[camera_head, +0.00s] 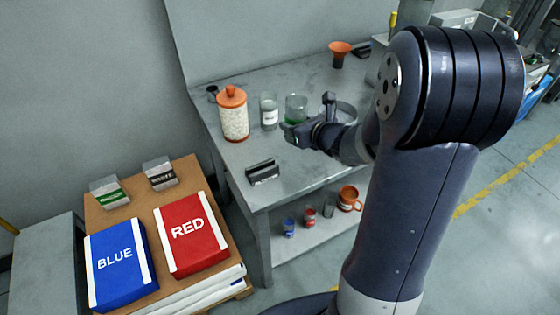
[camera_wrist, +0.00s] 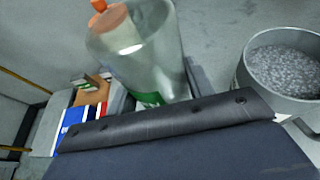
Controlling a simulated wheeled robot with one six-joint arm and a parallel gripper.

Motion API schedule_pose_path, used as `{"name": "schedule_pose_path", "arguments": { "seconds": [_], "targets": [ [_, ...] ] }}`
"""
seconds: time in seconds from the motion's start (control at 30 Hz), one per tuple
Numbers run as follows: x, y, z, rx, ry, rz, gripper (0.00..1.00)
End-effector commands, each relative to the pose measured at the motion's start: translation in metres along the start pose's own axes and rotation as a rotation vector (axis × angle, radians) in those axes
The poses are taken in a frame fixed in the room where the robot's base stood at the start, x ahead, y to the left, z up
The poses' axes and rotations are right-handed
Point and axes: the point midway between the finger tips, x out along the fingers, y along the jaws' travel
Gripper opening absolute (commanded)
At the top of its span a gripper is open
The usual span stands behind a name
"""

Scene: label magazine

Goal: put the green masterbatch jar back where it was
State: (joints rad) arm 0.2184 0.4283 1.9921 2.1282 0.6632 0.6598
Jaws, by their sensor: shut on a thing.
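The green masterbatch jar (camera_head: 296,104) is a clear glass with green at its lower part, over the grey worktable (camera_head: 225,152). My gripper (camera_head: 293,128) is shut on it from the near side and hides its base, so I cannot tell whether it touches the tabletop. In the wrist view the jar (camera_wrist: 150,60) stands large before the gripper, somewhat tilted in the picture, with a green patch low down. The fingertips are hidden there.
Left of the jar stand a clear jar with a white label (camera_head: 269,113) and an orange-lidded pellet jar (camera_head: 233,118). A metal pan of grey pellets (camera_wrist: 285,72) is close on the right. A dark label holder (camera_head: 263,173) sits at the front edge. An orange funnel (camera_head: 340,52) stands behind.

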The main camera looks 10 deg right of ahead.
Motion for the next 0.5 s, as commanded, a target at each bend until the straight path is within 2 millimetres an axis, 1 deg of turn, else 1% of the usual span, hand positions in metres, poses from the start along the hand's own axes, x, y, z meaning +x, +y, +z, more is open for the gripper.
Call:
{"name": "schedule_pose_path", "arguments": {
  "seconds": [0.27, 0.37, 0.5],
  "targets": [
    [0.001, -0.005, 0.004, -0.02, 0.008, 0.024, 0.23],
    [0.005, -0.005, -0.007, -0.019, 0.013, 0.027, 0.23],
    [0.016, -0.005, -0.033, -0.017, 0.016, 0.029, 0.23]
  ]
}}
